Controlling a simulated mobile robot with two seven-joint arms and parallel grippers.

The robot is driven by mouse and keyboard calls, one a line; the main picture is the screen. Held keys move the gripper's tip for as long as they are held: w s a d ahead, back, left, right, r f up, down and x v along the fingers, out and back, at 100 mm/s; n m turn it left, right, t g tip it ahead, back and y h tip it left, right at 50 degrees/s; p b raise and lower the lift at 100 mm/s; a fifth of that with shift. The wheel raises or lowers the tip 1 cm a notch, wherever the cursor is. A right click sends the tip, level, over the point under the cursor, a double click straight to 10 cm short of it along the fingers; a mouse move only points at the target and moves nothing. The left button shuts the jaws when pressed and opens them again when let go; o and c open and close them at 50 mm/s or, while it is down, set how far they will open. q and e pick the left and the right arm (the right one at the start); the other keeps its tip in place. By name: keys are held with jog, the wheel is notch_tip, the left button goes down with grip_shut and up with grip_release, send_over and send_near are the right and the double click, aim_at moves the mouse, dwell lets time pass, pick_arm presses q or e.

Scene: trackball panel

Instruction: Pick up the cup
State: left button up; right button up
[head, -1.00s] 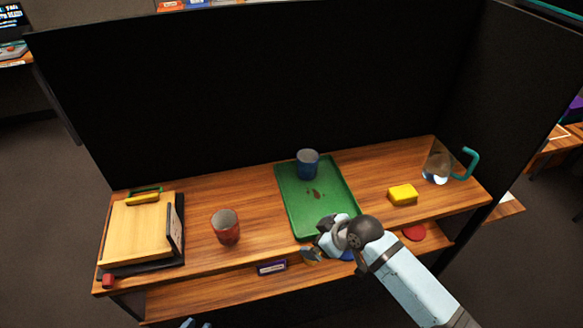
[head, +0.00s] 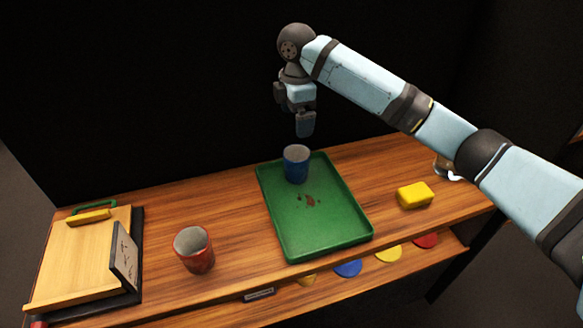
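A blue cup (head: 296,164) stands upright at the back of the green tray (head: 335,232). A red cup (head: 194,250) stands upright on the wooden table, left of the tray. My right gripper (head: 292,112) is above the blue cup, pointing down, with its fingers apart and nothing between them. It does not touch the cup. My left gripper is not in view.
A yellow sponge-like block (head: 415,195) lies right of the tray. A wooden board (head: 82,250) with a dark upright frame (head: 125,255) is at the left. A dark panel (head: 150,90) stands behind the table. Coloured discs (head: 348,268) lie on a lower shelf.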

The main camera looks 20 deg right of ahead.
jog(key=b, duration=0.1)
send_near(297, 156)
jog(key=s+a+f, duration=0.1)
jog(key=s+f, duration=0.1)
jog(key=s, duration=0.1)
notch_tip(297, 156, down, 5)
jog(key=shift+f+b, duration=0.1)
jog(key=shift+b, duration=0.7)
jog(key=c, duration=1)
